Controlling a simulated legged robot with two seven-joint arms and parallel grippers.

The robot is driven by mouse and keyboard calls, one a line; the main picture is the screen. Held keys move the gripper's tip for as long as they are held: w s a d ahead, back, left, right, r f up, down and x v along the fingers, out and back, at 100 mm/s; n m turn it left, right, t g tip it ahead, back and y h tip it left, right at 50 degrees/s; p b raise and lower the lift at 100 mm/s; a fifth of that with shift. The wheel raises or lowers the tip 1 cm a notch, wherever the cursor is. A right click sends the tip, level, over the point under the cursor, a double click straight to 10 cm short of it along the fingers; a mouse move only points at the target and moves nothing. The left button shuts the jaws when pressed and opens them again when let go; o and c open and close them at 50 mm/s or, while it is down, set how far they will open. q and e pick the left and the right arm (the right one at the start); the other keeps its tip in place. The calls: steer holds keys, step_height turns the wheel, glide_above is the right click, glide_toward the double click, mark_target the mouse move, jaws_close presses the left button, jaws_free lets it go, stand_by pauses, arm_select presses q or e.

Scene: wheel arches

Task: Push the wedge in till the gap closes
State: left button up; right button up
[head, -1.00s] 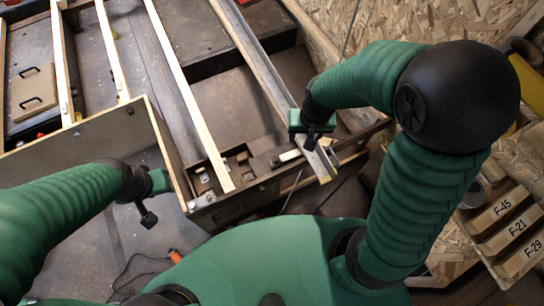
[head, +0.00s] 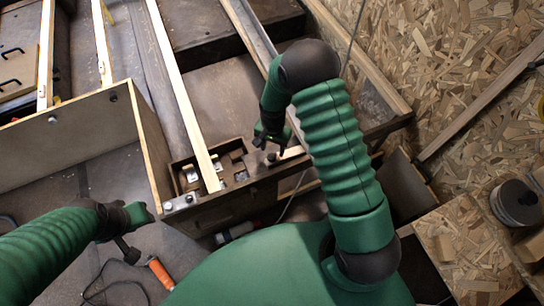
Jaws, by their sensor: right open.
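A small pale wooden piece (head: 292,153), which looks like the wedge, lies at the right end of the dark wooden frame box (head: 232,208). My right gripper (head: 272,142) is open, pointing down just above and left of this piece. I cannot tell whether it touches it. My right forearm hides the piece's right end, and the gap cannot be made out. My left gripper (head: 130,240) hangs over the floor left of the box, away from the wedge; its jaw opening is unclear.
Long pale strips (head: 180,90) run back from the frame. A raised board wall (head: 70,135) stands at left. An orange-handled tool (head: 160,272) and a cable lie on the floor. A chipboard panel (head: 440,70) and a dark spool (head: 516,203) are at right.

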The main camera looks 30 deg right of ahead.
mark_target(271, 156)
step_height(271, 156, down, 4)
steer(key=shift+a+r+b, duration=0.1)
steer(key=shift+b, duration=0.4)
steer(key=shift+a+f, duration=0.3)
steer(key=shift+f, duration=0.15)
steer(key=shift+d, duration=0.25)
steer(key=c, duration=0.5)
steer(key=shift+a, duration=0.15)
jaws_close()
